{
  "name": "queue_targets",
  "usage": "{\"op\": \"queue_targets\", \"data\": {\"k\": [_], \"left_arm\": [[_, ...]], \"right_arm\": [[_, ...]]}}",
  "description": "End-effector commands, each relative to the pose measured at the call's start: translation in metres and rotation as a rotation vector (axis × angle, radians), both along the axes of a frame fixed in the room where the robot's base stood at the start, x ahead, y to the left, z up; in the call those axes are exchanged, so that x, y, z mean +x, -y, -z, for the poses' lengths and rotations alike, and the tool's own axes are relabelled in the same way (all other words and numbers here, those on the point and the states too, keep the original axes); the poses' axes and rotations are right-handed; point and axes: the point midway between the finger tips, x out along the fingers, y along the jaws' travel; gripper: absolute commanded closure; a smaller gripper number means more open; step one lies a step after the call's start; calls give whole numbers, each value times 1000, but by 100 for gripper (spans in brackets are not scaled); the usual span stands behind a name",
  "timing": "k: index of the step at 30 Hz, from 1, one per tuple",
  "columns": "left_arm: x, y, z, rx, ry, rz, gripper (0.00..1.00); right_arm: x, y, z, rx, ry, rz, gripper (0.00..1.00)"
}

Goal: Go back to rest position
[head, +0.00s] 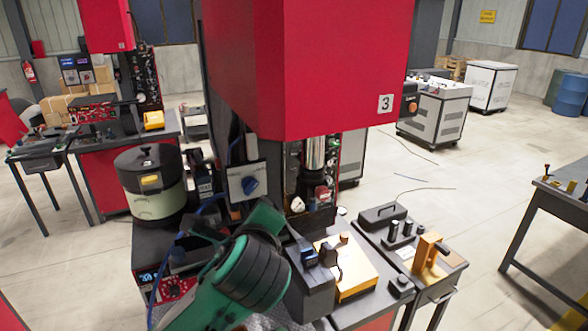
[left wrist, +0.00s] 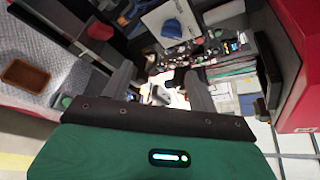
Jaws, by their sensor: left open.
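My left gripper (left wrist: 160,88) is open in the left wrist view, with its two dark fingers apart and nothing seen held between them. A bright, cluttered area of the bench shows beyond the gap, too small to make out. In the head view my green left arm reaches over the bench in front of the red machine (head: 330,60) marked 3. The fingertips cannot be made out clearly there. My right gripper is in neither view.
A bowl feeder (head: 150,182) stands left of the arm. A yellow-topped block (head: 350,270) and a dark fixture table (head: 440,268) are on the right. The wrist view shows a brown tray (left wrist: 25,75) at left. Open floor (head: 480,195) lies right of the machine.

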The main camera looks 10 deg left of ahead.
Motion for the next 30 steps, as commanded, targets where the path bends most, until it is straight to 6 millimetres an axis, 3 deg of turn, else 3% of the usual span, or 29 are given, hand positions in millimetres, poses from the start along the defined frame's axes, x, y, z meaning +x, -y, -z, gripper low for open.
{"op": "queue_targets", "data": {"k": [8,14,23,30], "left_arm": [[-21,-9,95,-388,-130,-95,41],[-50,-18,163,-675,-222,-236,41],[-113,-35,252,-1061,-328,-548,41],[-178,-53,310,-1310,-365,-869,41]], "right_arm": [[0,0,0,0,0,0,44],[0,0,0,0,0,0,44],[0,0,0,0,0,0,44],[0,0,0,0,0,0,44]]}}
